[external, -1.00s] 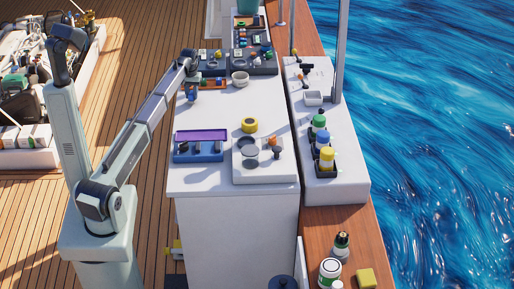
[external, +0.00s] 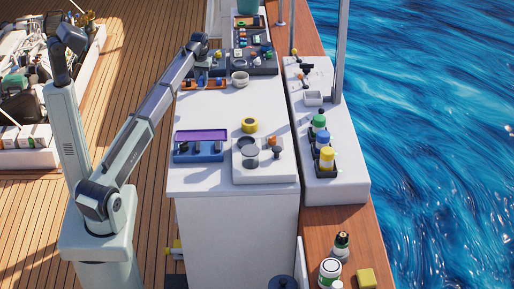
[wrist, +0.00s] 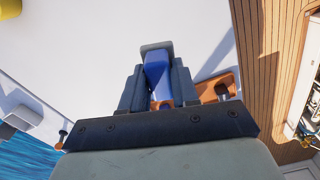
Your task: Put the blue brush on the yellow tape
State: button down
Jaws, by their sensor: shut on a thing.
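The blue brush (wrist: 157,72) is between the two fingers of my gripper (wrist: 158,88) in the wrist view, with a grey end showing beyond them. My gripper (external: 193,82) is shut on it above the orange tray at the far left of the white worktop in the external view; the brush is small and partly hidden there. A yellow piece, probably the tape, shows at the wrist view's top left corner (wrist: 9,8).
The orange tray (external: 214,84) is under my gripper. A white bowl (external: 240,78) stands beside it. A blue tray with a purple lid (external: 200,135) and a white tray (external: 264,172) are near the front. Worktop between gripper and tape is clear.

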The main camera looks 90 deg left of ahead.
jog(key=w+d+r+m, duration=0.2)
jog(key=w+d, duration=0.7)
jog(key=w, duration=0.5)
notch_tip(320, 180, up, 2)
jog(key=n, duration=0.5)
send_over(250, 121)
jog(key=shift+f, duration=4.9)
jog(key=shift+f, duration=0.1)
jog(key=c, duration=0.8)
grip_release()
jog(key=shift+c, duration=0.2)
notch_tip(250, 121, up, 12)
